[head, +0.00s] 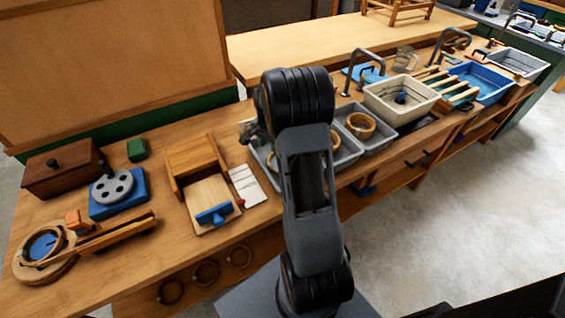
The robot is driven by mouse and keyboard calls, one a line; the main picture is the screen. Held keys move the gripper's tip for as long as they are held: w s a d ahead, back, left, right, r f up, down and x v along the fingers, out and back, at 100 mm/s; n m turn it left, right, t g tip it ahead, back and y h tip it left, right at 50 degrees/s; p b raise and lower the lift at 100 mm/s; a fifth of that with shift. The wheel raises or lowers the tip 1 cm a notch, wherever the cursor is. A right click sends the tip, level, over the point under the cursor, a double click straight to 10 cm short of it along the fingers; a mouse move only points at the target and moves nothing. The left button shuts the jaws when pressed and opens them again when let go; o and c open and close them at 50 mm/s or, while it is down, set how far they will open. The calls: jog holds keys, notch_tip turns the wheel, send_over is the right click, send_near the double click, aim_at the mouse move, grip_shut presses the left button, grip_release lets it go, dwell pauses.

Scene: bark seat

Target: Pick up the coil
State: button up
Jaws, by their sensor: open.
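A round tan coil (360,125) lies in the right part of a grey divided tray (384,143), right of my arm. Other tan coil-like pieces show in the tray's left part, one (334,141) beside my arm and one (272,161) at its left edge; my arm hides much of them. I cannot tell which coil is meant. My gripper (254,131) shows only in part, as dark pieces left of my arm above the tray's left end. It is open, and its fingertips are hard to make out. No coil is seen between them.
A cream basin (401,88) and a blue basin (488,83) stand right of the tray. Left are white strips (247,186), a wooden jig with a blue block (214,215), a blue base with a grey disc (117,188) and a brown box (63,168). Some bare bench lies between them.

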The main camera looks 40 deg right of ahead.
aim_at(271, 155)
jog(key=shift+s+d+f, duration=0.1)
jog(key=shift+f, duration=2.5)
grip_shut()
